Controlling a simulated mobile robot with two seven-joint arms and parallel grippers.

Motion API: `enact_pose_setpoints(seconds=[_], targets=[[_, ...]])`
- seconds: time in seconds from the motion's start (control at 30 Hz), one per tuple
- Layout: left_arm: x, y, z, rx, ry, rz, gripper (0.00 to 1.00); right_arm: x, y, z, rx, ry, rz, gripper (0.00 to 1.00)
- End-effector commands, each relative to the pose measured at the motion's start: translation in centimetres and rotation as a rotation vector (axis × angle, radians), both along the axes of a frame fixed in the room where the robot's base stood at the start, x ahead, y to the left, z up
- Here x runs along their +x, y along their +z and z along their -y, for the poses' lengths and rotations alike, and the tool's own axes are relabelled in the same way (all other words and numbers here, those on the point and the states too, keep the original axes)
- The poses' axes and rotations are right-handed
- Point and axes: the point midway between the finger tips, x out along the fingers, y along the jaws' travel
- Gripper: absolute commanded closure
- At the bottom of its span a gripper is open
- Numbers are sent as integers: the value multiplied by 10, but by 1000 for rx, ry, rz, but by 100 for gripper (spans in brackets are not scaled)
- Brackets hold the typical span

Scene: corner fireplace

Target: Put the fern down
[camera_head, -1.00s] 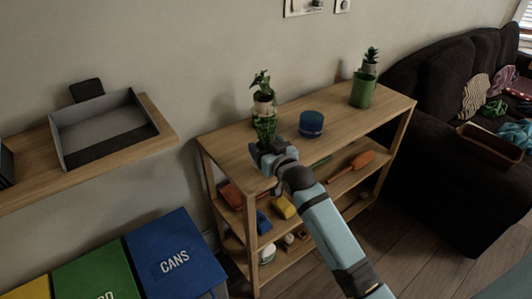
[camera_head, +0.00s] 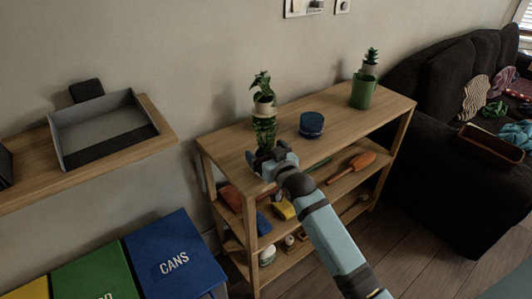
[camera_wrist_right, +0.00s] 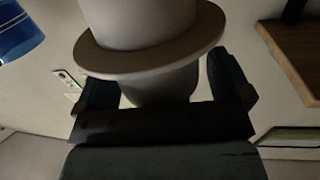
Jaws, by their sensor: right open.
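The fern is a leafy green plant (camera_head: 261,84) in a pale pot (camera_head: 264,107), on top of a green patterned holder (camera_head: 264,132) at the left part of the wooden shelf unit's top. It looks upright. My right gripper (camera_head: 267,154) is open, just in front of the holder's lower part. In the right wrist view, a pale rimmed pot (camera_wrist_right: 150,35) fills the upper middle, between and beyond my open fingers (camera_wrist_right: 165,88). I cannot tell whether the fingers touch it. My left gripper is not in view.
On the shelf top (camera_head: 340,108) stand a blue pot (camera_head: 311,124) and a green cylinder (camera_head: 362,91) with a small succulent (camera_head: 371,57). A wall shelf with a grey tray (camera_head: 105,130) is at left, above several bins (camera_head: 175,255). A dark sofa (camera_head: 460,190) is at right.

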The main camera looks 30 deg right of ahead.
Motion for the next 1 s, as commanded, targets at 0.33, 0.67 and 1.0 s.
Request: enact_pose_setpoints(seconds=[0.33,0.67,1.0], targets=[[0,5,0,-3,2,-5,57,-70,2,1,0,0,-4,4],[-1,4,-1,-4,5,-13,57,-115,3,1,0,1,-6,4],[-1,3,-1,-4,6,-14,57,-229,-118,-85,-24,180,-353,4]])
